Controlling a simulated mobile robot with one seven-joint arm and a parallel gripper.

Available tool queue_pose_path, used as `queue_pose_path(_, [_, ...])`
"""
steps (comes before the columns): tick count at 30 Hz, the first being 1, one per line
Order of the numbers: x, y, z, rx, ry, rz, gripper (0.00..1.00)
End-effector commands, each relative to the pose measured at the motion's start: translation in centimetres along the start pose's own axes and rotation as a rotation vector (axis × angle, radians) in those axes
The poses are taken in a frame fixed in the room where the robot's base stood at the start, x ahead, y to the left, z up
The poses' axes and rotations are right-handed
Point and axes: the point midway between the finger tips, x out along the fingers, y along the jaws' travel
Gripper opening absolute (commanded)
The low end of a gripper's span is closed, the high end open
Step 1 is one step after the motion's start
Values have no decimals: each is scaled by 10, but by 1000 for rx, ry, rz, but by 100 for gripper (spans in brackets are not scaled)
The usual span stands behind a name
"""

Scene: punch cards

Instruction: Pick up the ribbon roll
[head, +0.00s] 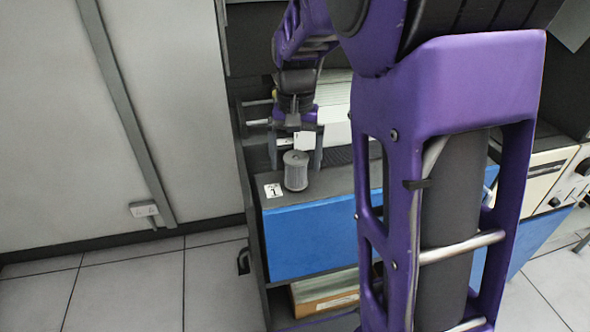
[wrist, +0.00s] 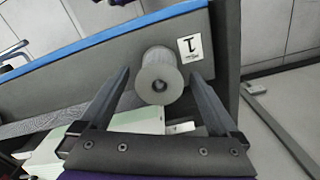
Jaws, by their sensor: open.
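The ribbon roll (head: 295,170) is a grey spool with a ribbed side and a hole in its top. It stands upright on the dark top of the blue-fronted cabinet (head: 310,238), near its left front corner. In the wrist view the ribbon roll (wrist: 159,76) lies between and just beyond the two fingers. My gripper (head: 296,160) is open and empty, pointing down above and slightly behind the roll. Its two fingers also show in the wrist view (wrist: 160,80), one on each side of the roll, with gaps and no visible contact.
A white label (head: 273,190) with a black mark lies beside the roll. A pale machine part (head: 333,95) stands behind my gripper. A grey wall (head: 170,90) is to the left. A box of papers (head: 325,295) sits on the shelf below.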

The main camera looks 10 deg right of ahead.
Motion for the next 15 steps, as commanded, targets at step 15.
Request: queue_pose_path(15, [14,0,0,1,1,-1,74])
